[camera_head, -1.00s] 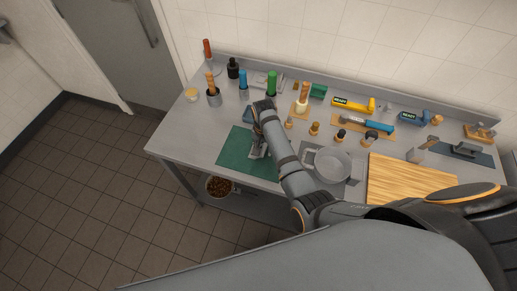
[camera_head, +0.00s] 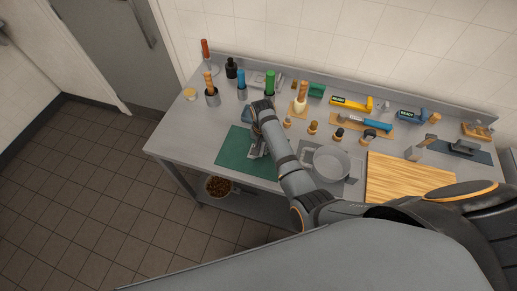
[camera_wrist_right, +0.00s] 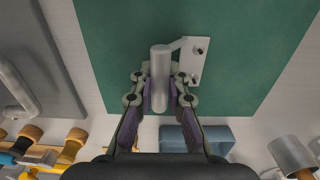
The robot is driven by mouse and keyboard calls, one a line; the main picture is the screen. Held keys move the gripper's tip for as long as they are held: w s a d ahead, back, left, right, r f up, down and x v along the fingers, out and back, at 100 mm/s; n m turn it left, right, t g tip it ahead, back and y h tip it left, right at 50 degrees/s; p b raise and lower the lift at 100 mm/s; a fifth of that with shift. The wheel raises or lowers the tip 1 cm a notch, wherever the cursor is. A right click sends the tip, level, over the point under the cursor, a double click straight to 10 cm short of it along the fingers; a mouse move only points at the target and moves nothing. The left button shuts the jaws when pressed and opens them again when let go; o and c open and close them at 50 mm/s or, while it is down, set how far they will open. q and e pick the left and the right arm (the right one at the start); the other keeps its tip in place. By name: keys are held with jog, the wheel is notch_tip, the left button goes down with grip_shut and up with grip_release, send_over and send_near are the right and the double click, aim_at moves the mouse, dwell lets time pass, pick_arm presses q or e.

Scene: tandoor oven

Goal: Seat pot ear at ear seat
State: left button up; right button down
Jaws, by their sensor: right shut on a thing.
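The pot ear (camera_wrist_right: 198,60) is a grey rounded bar joined to a flat plate with two dark-tipped studs. My right gripper (camera_head: 258,150) is over the green mat (camera_head: 231,153). In the right wrist view its fingers (camera_wrist_right: 160,88) are closed on the bar from both sides, with the plate off to the right of the fingers. I cannot tell whether the ear touches the mat. The grey pot (camera_head: 331,161) stands on a grey mat to the right of my arm, with a loop handle at its left side. I cannot make out the ear seat. My left gripper is not in view.
A wooden board (camera_head: 408,180) lies right of the pot. Several tools and stamps stand behind, including a blue-handled hammer (camera_head: 366,123) and a yellow tool (camera_head: 350,104). A bin of brown pieces (camera_head: 218,186) stands below the bench. The front-left bench top is clear.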

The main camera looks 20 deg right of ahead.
aim_at(263, 147)
jog(key=shift+r, duration=0.2)
jog(key=shift+r+p, duration=0.6)
jog(key=shift+r, duration=0.25)
jog(key=c, duration=1.9)
grip_release()
grip_shut()
jog(key=shift+r, duration=0.1)
jog(key=shift+r, duration=1.9)
